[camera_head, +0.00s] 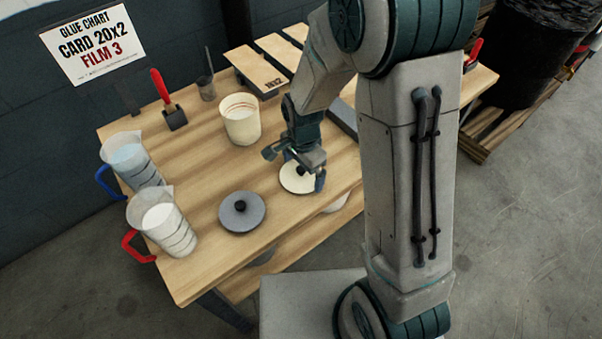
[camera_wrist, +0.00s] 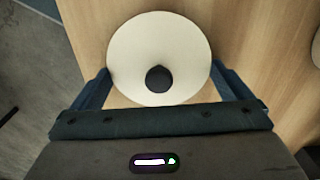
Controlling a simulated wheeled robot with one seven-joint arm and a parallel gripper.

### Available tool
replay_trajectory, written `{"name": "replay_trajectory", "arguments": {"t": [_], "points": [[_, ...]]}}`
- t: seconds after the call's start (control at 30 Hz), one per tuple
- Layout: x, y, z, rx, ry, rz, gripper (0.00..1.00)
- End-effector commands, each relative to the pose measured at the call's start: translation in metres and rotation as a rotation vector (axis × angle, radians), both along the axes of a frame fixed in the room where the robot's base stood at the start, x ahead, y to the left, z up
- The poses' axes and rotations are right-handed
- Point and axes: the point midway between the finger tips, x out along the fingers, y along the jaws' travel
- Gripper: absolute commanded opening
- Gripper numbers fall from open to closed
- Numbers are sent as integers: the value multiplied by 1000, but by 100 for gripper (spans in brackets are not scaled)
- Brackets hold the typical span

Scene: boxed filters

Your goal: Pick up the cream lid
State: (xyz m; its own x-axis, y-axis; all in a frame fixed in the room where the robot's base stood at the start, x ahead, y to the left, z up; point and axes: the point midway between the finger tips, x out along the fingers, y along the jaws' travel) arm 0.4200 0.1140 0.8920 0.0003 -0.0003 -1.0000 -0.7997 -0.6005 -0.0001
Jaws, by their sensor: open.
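The cream lid (camera_head: 296,184) is a round disc with a dark knob, lying flat on the wooden table near its front edge. My gripper (camera_head: 297,170) is open just above it and hides part of it in the head view. In the wrist view the cream lid (camera_wrist: 158,40) lies ahead of and between the two open fingers of my gripper (camera_wrist: 160,80). Its black knob (camera_wrist: 159,79) sits about midway between the fingertips. I cannot tell whether the fingers touch the lid.
A grey lid (camera_head: 242,211) lies left of the cream lid on the table (camera_head: 190,270). A cream pot (camera_head: 240,125) stands behind. Two measuring jugs, one with a blue handle (camera_head: 108,182) and one with a red handle (camera_head: 137,247), stand at left. Wooden slats (camera_head: 258,68) lie at the back.

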Motion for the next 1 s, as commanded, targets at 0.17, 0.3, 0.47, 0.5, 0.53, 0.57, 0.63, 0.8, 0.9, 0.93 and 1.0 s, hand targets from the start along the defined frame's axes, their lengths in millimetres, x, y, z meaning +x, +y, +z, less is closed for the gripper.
{"name": "replay_trajectory", "arguments": {"t": [0.17, 0.3, 0.47, 0.5, 0.53, 0.57, 0.63, 0.8, 0.9, 0.93, 1.0], "points": [[0, 0, 0, 0, 0, 0, 81], [0, 0, 0, 0, 0, 0, 73], [0, 0, 1, 0, 0, 0, 73], [0, 0, 2, 0, 0, 0, 73], [0, 0, 3, 1, -1, 0, 73], [0, 0, 5, 0, -1, 0, 73], [1, 0, 12, 1, -4, 0, 73], [1, 1, 40, 3, -7, 0, 73], [1, 1, 58, 1, -5, 0, 73], [1, 1, 64, 2, -6, 0, 73], [1, 0, 76, 1, -5, 0, 73]]}}
